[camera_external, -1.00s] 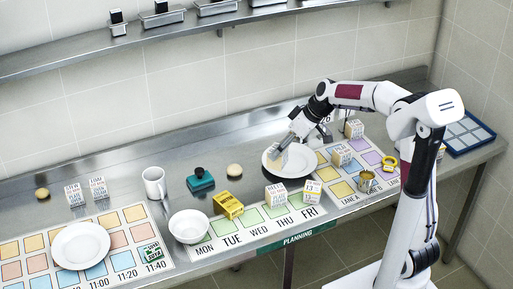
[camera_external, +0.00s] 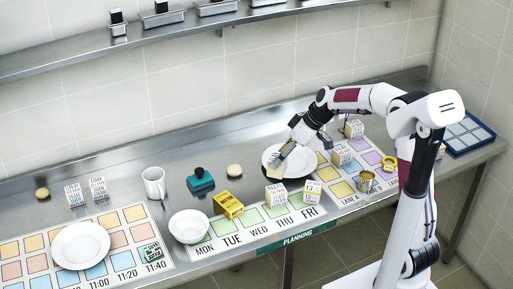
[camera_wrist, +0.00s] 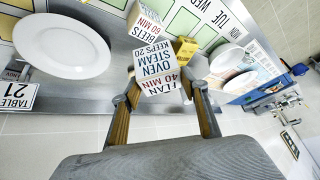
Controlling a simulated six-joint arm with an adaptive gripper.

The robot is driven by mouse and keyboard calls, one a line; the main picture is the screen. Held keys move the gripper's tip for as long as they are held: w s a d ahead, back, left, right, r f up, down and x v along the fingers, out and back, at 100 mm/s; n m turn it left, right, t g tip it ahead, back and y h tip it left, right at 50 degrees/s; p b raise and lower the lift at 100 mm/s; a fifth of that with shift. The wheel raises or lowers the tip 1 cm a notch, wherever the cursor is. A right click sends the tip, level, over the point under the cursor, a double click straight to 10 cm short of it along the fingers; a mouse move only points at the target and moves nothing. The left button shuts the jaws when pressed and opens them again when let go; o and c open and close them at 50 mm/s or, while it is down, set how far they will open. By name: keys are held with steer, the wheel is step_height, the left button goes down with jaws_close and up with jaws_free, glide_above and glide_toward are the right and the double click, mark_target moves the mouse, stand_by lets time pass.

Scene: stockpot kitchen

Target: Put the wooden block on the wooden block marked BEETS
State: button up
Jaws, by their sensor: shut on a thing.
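My gripper (camera_wrist: 163,105) is shut on a wooden block (camera_wrist: 158,78) lettered FLAN, 40 MIN, OVEN, STEAM. In the external view my gripper (camera_external: 284,157) holds this block (camera_external: 277,171) at the front left of a white plate. The wooden block marked BEETS (camera_wrist: 150,28) shows just beyond the held block in the wrist view, partly covered by it. In the external view the BEETS block appears to be the white-lettered block (camera_external: 275,194) on the planning mat, in front of the held block. The two blocks look apart there.
The white plate (camera_external: 271,153) lies under and behind my gripper. A white bowl (camera_external: 189,226) is farther left. The steel counter between plate and mat is mostly clear.

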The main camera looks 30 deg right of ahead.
mark_target(280, 173)
steer(key=shift+f, duration=1.8)
steer(key=shift+f, duration=1.9)
steer(key=shift+c, duration=0.2)
steer(key=shift+f, duration=0.1)
steer(key=o, duration=1.2)
steer(key=shift+r, duration=0.2)
steer(key=shift+v, duration=6)
